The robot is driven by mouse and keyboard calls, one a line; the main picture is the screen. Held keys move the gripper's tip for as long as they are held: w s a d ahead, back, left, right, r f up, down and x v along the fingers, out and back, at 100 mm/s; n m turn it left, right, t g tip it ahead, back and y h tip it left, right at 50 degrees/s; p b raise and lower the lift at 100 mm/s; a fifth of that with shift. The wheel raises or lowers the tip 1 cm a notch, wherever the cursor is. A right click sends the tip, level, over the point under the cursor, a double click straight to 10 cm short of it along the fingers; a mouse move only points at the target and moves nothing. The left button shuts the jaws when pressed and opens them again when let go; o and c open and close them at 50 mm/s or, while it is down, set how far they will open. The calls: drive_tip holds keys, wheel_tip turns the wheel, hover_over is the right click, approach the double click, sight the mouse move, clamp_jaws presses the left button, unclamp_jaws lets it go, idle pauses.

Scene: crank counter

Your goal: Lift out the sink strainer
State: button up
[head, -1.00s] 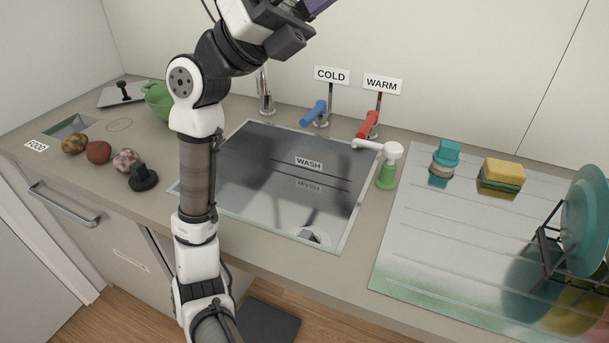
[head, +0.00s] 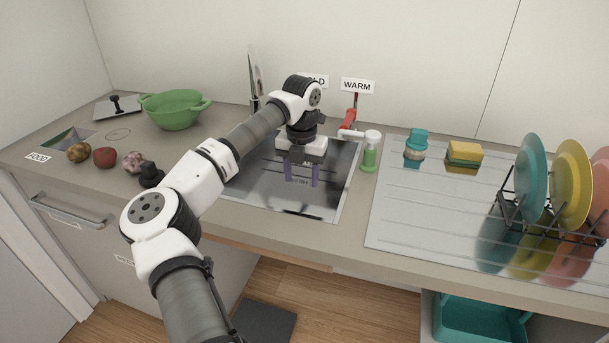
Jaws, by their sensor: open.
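The sink (head: 262,196) is a shiny metal basin set in the counter, and its floor reflects its surroundings. My gripper (head: 301,176) points down over the sink with its two purple fingers apart and nothing between them. I cannot tell how far the fingertips are above the basin floor. I cannot make out the sink strainer in the current head view. My arm and gripper cover part of the basin.
Behind the sink are the red warm tap (head: 348,121) and a white-and-green dispenser (head: 370,152). A black knobbed object (head: 150,175) stands left of the sink. A green colander (head: 174,110) is at the back left. A dish rack (head: 520,211) stands right.

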wheel_tip(320, 180, down, 13)
drive_tip(key=p, duration=0.3)
drive_tip(key=shift+d+f, duration=0.15)
drive_tip(key=shift+f, duration=0.05)
clamp_jaws()
idle(0.4)
drive_tip(key=shift+r+p, duration=0.3)
drive_tip(key=shift+r, duration=0.35)
idle(0.4)
drive_tip(key=shift+r+p, duration=1.3)
drive_tip(key=shift+r, duration=1.2)
